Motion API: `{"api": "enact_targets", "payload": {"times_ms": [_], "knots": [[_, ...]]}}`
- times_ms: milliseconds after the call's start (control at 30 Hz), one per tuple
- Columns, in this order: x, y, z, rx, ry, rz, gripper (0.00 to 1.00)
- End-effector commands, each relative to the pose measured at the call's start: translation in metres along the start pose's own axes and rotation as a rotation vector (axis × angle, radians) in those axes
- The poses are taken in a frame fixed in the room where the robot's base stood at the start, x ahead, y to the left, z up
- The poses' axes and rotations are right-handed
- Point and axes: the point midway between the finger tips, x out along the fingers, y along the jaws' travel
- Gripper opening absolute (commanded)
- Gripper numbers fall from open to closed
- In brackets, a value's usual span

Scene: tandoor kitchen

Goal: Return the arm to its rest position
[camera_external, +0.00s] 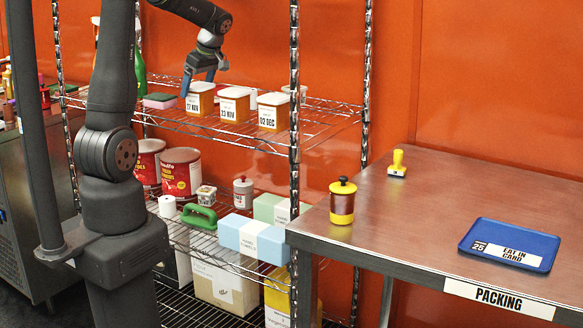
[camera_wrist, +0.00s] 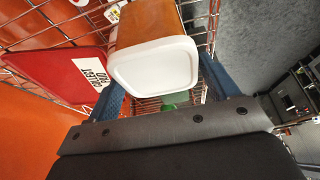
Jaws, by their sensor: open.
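My gripper (camera_external: 187,86) is over the left part of the upper wire shelf, beside the left end of a row of white-lidded orange tubs. Its blue fingers are apart. In the wrist view, the white lid of a tub (camera_wrist: 153,66) lies close in front of and partly between the fingers, and I cannot tell if they touch it. The leftmost tub (camera_external: 199,99) reads 27 NOV. The middle tub (camera_external: 233,104) and the right tub (camera_external: 273,111) stand upright in line with it. My upper arm reaches in from the top.
A wire rack post (camera_external: 294,130) stands right of the tubs. Below are red cans (camera_external: 181,172) and a blue-white box (camera_external: 251,238). A red labelled board (camera_wrist: 60,72) is near the fingers.

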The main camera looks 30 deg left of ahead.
Motion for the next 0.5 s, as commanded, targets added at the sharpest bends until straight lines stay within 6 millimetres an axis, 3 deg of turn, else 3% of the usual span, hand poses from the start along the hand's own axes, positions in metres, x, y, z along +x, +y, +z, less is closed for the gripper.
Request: {"api": "enact_targets", "payload": {"times_ms": [167, 500], "knots": [[0.004, 0.000, -0.009, -0.002, 0.000, -0.001, 0.80], [0.028, -0.001, -0.065, -0.005, 0.000, -0.002, 0.80]]}}
